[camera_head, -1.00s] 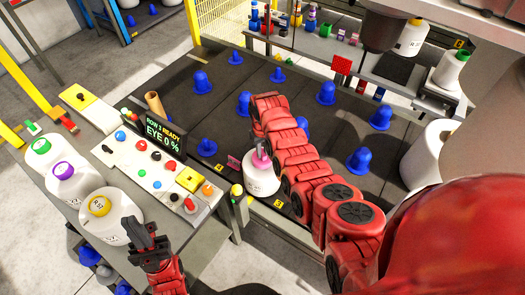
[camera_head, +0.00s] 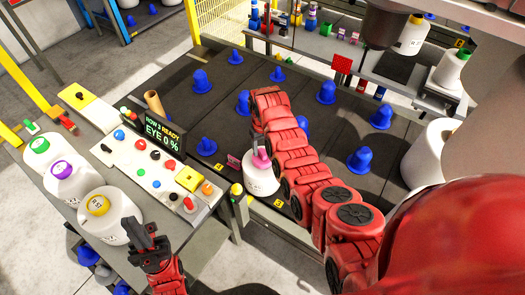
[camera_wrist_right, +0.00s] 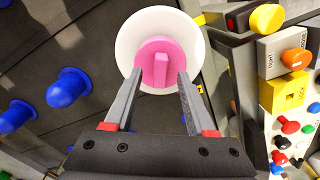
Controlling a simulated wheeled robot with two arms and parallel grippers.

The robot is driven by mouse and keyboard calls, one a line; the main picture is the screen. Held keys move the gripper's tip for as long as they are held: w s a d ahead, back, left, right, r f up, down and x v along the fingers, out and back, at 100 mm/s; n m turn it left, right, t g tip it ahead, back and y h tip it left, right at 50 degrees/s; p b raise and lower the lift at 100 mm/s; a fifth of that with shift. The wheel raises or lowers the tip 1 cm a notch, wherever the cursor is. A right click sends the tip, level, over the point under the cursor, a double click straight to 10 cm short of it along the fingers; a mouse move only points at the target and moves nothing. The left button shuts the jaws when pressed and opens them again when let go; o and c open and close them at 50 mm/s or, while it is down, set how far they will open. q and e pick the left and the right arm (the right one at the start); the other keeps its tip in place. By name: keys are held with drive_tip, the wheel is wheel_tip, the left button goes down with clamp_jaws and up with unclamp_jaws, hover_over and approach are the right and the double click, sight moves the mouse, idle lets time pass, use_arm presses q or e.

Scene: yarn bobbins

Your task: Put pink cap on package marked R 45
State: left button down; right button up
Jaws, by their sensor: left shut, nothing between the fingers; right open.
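The pink cap (camera_head: 261,159) sits on top of a white package (camera_head: 262,180) at the near edge of the dark peg board. The right wrist view shows the cap (camera_wrist_right: 158,64) as a pink disc with a raised bar, on the white package top (camera_wrist_right: 127,38). No marking can be read on this package. My right gripper (camera_wrist_right: 157,78) is open, its fingers apart on either side of the cap's lower part; contact cannot be told. My left gripper (camera_head: 148,232) is shut and empty, beside the package with a yellow cap (camera_head: 98,205).
White packages with a green cap (camera_head: 39,145) and a purple cap (camera_head: 62,170) stand on the left table. A control panel (camera_head: 155,160) with buttons lies beside them. Blue pegs (camera_head: 201,80) stand across the board (camera_head: 225,110). A cardboard tube (camera_head: 155,104) stands behind the display (camera_head: 162,135).

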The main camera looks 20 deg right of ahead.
wheel_tip(320, 180, up, 7)
drive_tip(key=shift+b, duration=0.45)
wheel_tip(320, 180, up, 8)
drive_tip(key=p, duration=0.6)
drive_tip(key=shift+r+p, duration=0.25)
drive_tip(key=shift+p, duration=0.05)
